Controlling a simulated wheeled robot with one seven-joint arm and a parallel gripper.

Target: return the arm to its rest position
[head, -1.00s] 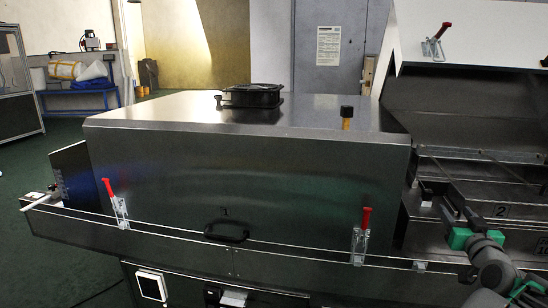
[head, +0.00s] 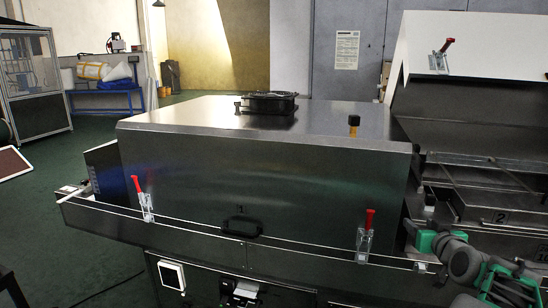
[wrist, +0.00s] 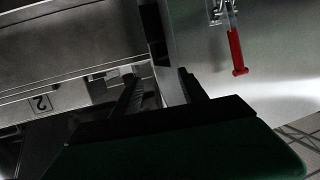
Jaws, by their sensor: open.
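My arm (head: 463,262), grey with green joints, reaches in from the lower right of the head view. My gripper (head: 418,228) is at its far end, in front of the gap between housing 1 and section 2, and shows only small there. In the wrist view my gripper (wrist: 160,92) has its two dark fingers apart with nothing held. The fingers point towards a metal edge beside the panel marked 2 (wrist: 40,104). I cannot tell whether they touch it.
The closed steel housing 1 (head: 260,170) has a black handle (head: 242,227), red-handled clamps (head: 366,237) and a fan (head: 267,103). Section 2 stands open at right, its white lid (head: 465,45) raised. Green floor (head: 60,225) at left is mostly clear.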

